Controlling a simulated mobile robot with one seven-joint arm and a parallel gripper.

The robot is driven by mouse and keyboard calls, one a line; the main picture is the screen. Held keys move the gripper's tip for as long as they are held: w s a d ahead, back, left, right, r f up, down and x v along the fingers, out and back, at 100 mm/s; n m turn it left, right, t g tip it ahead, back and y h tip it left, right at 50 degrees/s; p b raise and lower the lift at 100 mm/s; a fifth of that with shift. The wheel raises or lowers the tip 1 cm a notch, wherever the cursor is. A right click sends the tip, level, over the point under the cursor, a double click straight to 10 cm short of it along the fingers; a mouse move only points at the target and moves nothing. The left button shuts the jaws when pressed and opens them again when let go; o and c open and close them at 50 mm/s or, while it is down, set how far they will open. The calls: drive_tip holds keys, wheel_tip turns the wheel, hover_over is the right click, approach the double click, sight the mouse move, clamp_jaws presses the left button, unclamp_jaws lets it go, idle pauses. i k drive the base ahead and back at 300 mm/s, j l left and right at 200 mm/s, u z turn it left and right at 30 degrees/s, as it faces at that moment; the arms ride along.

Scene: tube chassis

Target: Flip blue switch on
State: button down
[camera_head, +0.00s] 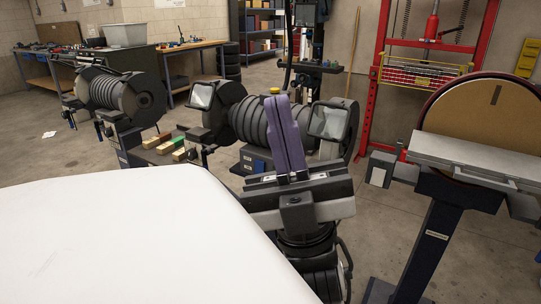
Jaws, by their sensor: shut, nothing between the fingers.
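My gripper (277,98) stands upright at the middle of the view, its two purple fingers shut together with nothing between them. The fingers are in front of a black bench grinder (252,120) with clear eye shields and overlap its body in the picture. A small blue patch (259,166) shows on the grinder's base, just left of the lower fingers, and looks like the blue switch. It is partly hidden by my gripper, and its on or off position is too small to tell. I cannot tell whether the fingers touch the grinder.
A second grinder-like machine (120,95) stands at the left. Coloured blocks (172,146) lie between the machines. A disc sander (480,135) with a grey table stands close on the right. A red press frame (372,85) is behind. Open concrete floor shows at the far left.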

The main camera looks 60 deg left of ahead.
sight(259, 166)
drive_tip(key=u, duration=1.75)
